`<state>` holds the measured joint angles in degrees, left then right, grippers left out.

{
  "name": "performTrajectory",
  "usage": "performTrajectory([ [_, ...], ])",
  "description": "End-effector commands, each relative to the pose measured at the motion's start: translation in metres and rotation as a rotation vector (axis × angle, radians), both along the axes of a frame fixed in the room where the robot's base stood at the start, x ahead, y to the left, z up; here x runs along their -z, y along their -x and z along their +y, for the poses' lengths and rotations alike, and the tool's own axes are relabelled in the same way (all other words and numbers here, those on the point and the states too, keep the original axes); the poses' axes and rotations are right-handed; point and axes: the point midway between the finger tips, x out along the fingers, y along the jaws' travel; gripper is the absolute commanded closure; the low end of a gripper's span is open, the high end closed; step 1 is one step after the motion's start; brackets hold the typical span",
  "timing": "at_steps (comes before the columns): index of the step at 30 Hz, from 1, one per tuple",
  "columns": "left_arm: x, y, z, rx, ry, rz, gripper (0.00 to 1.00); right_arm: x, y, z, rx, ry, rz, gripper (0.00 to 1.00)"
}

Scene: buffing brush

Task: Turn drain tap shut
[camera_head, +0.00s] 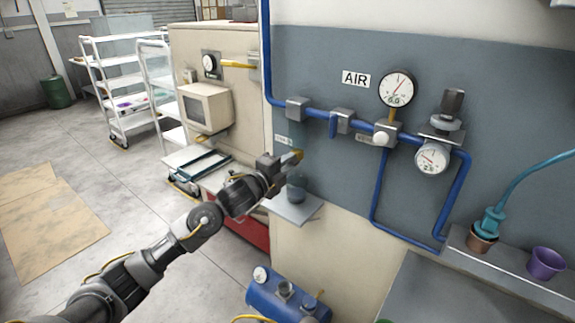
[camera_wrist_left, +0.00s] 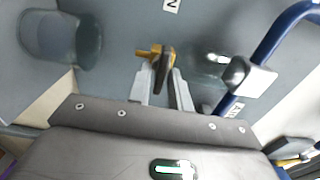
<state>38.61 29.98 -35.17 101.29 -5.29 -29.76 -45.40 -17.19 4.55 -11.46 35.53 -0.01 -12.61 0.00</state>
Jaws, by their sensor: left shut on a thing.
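The drain tap (camera_head: 298,154) is a small brass piece on the grey wall panel, above a small shelf. My left gripper (camera_head: 283,163) reaches it from the left and covers part of it. In the left wrist view, the brass tap (camera_wrist_left: 148,53) shows with a dark lever (camera_wrist_left: 163,66) between the two fingertips (camera_wrist_left: 162,75), which are shut on it. How far the tap is turned, I cannot tell. My right gripper is not in view.
A glass jar (camera_head: 296,189) stands on the small shelf (camera_head: 292,211) just below the tap. Blue air pipes (camera_head: 315,111) with gauges, including a round AIR gauge (camera_head: 397,87), run to the right. A blue tank (camera_head: 285,298) sits below. Open floor lies left.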

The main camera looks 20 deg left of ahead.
Motion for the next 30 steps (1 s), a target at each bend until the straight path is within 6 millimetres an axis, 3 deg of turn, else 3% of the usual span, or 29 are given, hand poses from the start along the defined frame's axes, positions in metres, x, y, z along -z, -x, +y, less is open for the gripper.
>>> performTrajectory([
  [5,0.002,0.0,0.0,0.001,-0.002,0.002,1.0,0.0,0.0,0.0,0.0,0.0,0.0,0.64],
  [6,0.002,0.0,0.0,0.001,-0.001,0.003,0.77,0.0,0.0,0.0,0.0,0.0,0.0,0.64],
  [8,0.001,0.0,0.0,0.001,-0.001,0.003,0.69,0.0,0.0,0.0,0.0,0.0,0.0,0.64],
  [20,0.002,0.008,0.004,-0.001,0.0,0.001,0.68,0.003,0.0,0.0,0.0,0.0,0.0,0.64],
  [30,0.004,0.068,0.027,0.001,-0.002,0.002,0.68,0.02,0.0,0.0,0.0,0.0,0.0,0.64],
])
